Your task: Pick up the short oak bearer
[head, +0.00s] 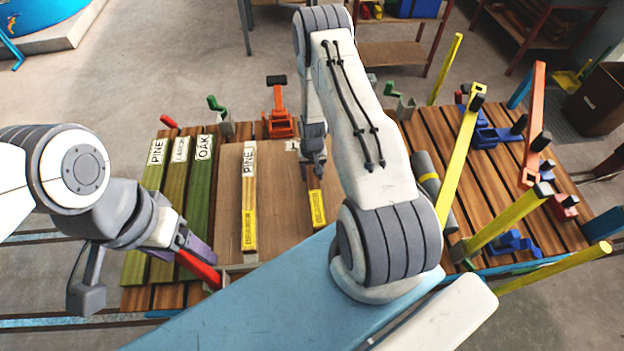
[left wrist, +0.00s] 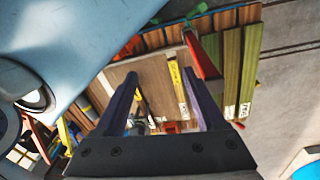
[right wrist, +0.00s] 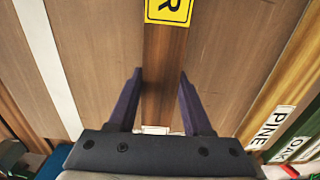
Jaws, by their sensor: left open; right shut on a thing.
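A short brown bearer with a yellow label (head: 317,207) lies on the brown board, right of a bearer tagged PINE (head: 249,190). In the right wrist view the brown bearer (right wrist: 164,60) runs between my right gripper's purple fingers (right wrist: 160,80), which are shut on it. Its yellow label shows an R; its wood tag cannot be read. In the head view my right gripper (head: 314,160) is partly hidden by my arm. My left gripper (left wrist: 160,85) is open and empty, above the table's front left, near a red handle (head: 198,269).
An orange clamp (head: 279,112) stands at the back. Yellow bars (head: 463,150) and blue clamps (head: 488,130) stand at the right.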

